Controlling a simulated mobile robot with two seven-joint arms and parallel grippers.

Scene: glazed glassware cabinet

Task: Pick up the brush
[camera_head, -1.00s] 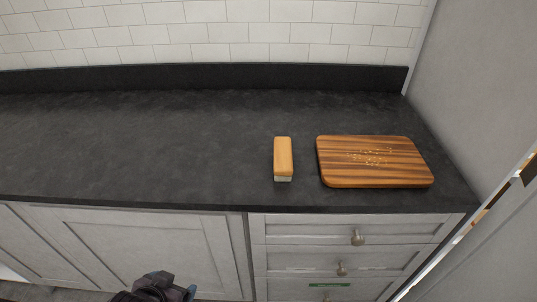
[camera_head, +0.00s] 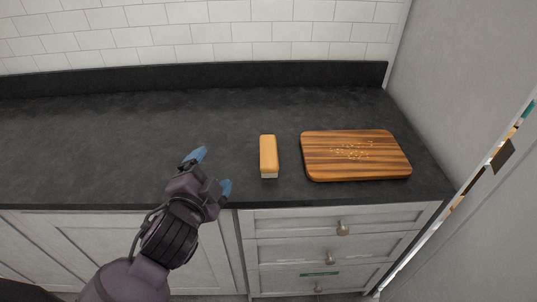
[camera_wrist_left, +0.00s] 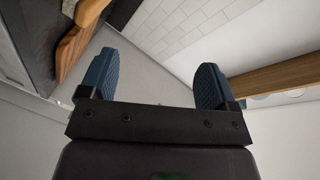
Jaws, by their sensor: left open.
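The brush (camera_head: 268,153) is a light wooden block with a pale underside showing at its near end. It lies on the dark counter, left of the cutting board, its long side running front to back. My left gripper (camera_head: 210,172) has blue fingertips and is open and empty. In the head view it appears left of the brush, near the counter's front edge, apart from the brush. In the left wrist view its two fingers (camera_wrist_left: 153,82) stand wide apart with nothing between them. My right gripper is not in view.
A striped wooden cutting board (camera_head: 385,165) with small pale crumbs (camera_head: 352,150) lies right of the brush. A wall (camera_head: 445,85) closes the right side, a dark backsplash (camera_head: 180,75) the back. Drawers with knobs (camera_head: 343,229) are below. The counter's left (camera_head: 90,135) is clear.

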